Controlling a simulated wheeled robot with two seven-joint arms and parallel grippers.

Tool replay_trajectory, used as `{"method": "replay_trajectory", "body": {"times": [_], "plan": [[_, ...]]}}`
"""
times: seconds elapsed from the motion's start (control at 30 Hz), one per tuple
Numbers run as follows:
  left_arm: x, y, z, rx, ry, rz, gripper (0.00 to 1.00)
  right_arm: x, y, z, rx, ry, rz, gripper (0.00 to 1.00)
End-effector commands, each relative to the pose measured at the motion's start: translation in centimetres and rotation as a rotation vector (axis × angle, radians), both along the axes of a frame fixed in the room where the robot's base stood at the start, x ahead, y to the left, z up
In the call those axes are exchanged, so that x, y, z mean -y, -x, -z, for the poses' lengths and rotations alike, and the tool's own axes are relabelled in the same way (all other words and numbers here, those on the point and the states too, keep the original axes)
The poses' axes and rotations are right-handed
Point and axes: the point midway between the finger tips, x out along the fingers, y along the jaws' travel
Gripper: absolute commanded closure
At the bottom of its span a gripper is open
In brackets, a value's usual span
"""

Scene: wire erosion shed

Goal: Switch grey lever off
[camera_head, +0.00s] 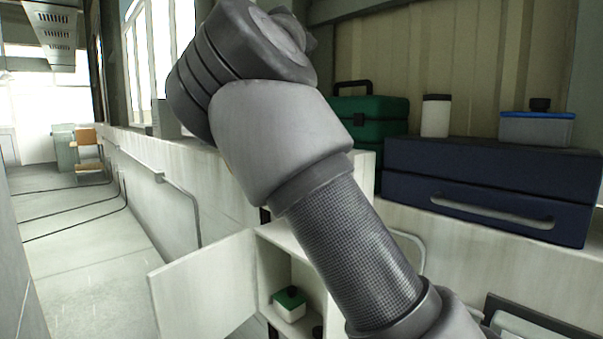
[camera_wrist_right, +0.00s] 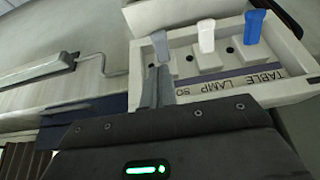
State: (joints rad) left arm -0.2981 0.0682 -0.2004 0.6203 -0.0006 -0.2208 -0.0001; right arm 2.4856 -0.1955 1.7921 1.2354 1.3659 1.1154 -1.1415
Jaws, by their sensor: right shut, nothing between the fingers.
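In the right wrist view, a pale switch box (camera_wrist_right: 293,90) carries a grey lever (camera_wrist_right: 160,46), a white lever (camera_wrist_right: 206,36) and a blue lever (camera_wrist_right: 254,26) in a row. A label on its front reads "TABLE LAMP SO", and the rest is not readable. The grey lever is the leftmost. My right gripper (camera_wrist_right: 158,75) is shut and empty, its fingertips right at the lower part of the grey lever. I cannot tell whether they touch it. The head view shows neither gripper, and my arm blocks its middle. My left gripper is not in view.
Below, a cabinet door (camera_head: 205,290) hangs open, with a green-topped box (camera_head: 289,305) inside. The left walkway floor is mostly clear.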

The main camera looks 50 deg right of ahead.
Motion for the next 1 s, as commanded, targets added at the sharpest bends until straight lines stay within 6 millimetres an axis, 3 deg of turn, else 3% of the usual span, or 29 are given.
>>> {"method": "replay_trajectory", "body": {"times": [0.03,0.23,1.0], "plan": [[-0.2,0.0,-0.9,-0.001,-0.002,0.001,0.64,-0.3,-0.1,-1.4,0.003,0.0,-0.003,1.0],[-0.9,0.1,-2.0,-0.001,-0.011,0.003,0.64,-1.4,-0.2,-3.1,0.0,0.0,-0.001,1.0],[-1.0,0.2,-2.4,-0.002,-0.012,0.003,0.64,-1.6,-0.2,-3.6,0.001,0.001,0.0,1.0]]}}
